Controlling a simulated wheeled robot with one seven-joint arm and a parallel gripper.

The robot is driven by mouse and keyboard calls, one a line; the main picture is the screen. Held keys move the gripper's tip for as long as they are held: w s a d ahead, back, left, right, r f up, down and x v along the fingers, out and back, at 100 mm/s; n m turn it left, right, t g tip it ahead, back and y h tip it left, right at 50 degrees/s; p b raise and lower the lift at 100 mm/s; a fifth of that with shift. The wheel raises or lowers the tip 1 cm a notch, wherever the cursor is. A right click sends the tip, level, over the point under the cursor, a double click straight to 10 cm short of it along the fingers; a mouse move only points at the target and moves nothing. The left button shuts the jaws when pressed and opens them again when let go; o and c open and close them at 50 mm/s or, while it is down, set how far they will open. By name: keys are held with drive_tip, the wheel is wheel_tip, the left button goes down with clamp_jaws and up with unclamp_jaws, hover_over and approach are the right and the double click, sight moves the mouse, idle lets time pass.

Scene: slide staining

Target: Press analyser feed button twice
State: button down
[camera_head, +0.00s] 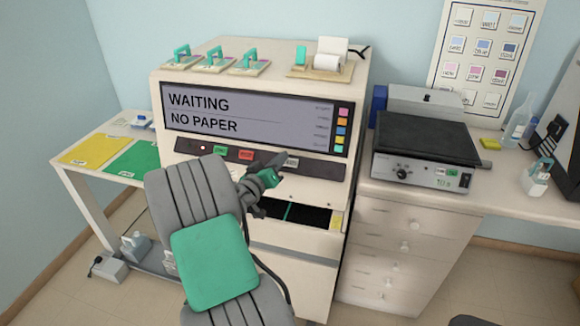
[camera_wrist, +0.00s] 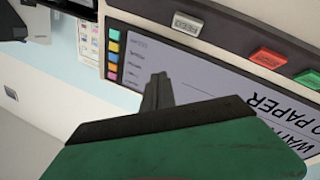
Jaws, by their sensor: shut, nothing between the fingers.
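The analyser (camera_head: 255,190) is a large cream cabinet whose screen (camera_head: 225,117) reads "WAITING" and "NO PAPER". Below the screen, a dark strip carries the pale feed button (camera_head: 291,162), a red button (camera_head: 246,155) and a green button (camera_head: 220,150). In the wrist view the feed button (camera_wrist: 187,23) shows upside down, past my fingertips and uncovered. My gripper (camera_head: 279,158) is shut and empty, its tips just left of the feed button in the head view. In the wrist view my gripper (camera_wrist: 157,80) appears in front of the screen. Contact with the button cannot be told.
A paper roll (camera_head: 330,62) on a wooden board and several teal-handled pieces (camera_head: 214,60) sit on the analyser top. A dark-topped device (camera_head: 425,140) stands on the counter to the right. A side table (camera_head: 90,135) with yellow and green mats is at left.

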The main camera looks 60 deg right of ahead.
sight(287, 163)
drive_tip(key=w+d+f+b, duration=0.1)
drive_tip(key=d+f+b, duration=0.2)
drive_tip(key=d+f, duration=0.3)
drive_tip(key=shift+b, duration=0.3)
idle(0.3)
drive_tip(key=shift+d+f, duration=0.1)
drive_tip(key=shift+f, duration=0.05)
idle(1.7)
drive_tip(key=shift+w+d+f+b, duration=0.15)
drive_tip(key=shift+d+b, duration=0.1)
drive_tip(key=shift+b, duration=0.3)
drive_tip(key=shift+d+f+b, duration=0.2)
drive_tip(key=shift+f+b, duration=0.1)
drive_tip(key=shift+b, duration=0.15)
drive_tip(key=shift+r, duration=0.1)
idle(0.5)
drive_tip(key=shift+a+r, duration=0.45)
drive_tip(key=shift+a, duration=0.05)
